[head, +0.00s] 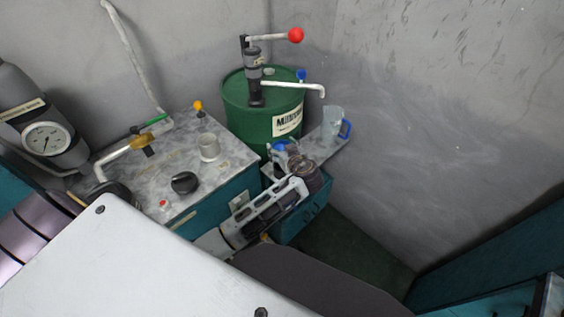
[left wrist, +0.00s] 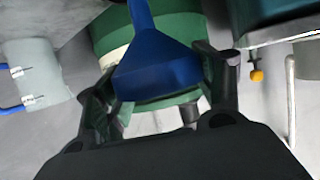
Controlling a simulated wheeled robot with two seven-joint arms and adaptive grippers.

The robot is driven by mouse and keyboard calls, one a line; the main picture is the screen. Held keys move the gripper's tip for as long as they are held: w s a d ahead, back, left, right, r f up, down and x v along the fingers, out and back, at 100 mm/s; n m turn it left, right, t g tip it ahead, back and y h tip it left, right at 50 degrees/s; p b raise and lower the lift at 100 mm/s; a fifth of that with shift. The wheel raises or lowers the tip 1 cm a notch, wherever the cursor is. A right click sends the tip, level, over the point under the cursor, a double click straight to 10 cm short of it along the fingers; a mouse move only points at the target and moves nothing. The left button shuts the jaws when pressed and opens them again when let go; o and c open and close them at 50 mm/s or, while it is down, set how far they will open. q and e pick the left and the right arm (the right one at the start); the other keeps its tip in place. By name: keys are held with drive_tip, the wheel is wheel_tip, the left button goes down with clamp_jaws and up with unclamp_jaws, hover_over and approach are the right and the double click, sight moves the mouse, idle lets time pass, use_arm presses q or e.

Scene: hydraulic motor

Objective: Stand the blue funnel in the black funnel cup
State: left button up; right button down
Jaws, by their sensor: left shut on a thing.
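My left gripper (head: 290,162) is shut on the blue funnel (left wrist: 155,70), in front of the green drum. In the left wrist view, the funnel lies between the two fingers (left wrist: 165,95), its narrow stem toward the top of the picture. In the head view only a small blue part of the funnel (head: 280,146) shows; the gripper hides the rest. A black, round, low piece (head: 184,182), which looks like the black funnel cup, sits on the grey worktop, left of the gripper. Its inside is not clear. My right gripper is not in view.
The green drum (head: 235,105) with a hand pump (head: 254,75) stands behind the gripper. A grey jug (head: 331,124) with a blue handle is on the right ledge. A light cup (head: 209,147) stands on the worktop (head: 230,165) behind the black piece. A gauge (head: 46,139) is at left.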

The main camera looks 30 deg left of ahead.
use_arm(q)
drive_tip(key=shift+f, duration=1.4)
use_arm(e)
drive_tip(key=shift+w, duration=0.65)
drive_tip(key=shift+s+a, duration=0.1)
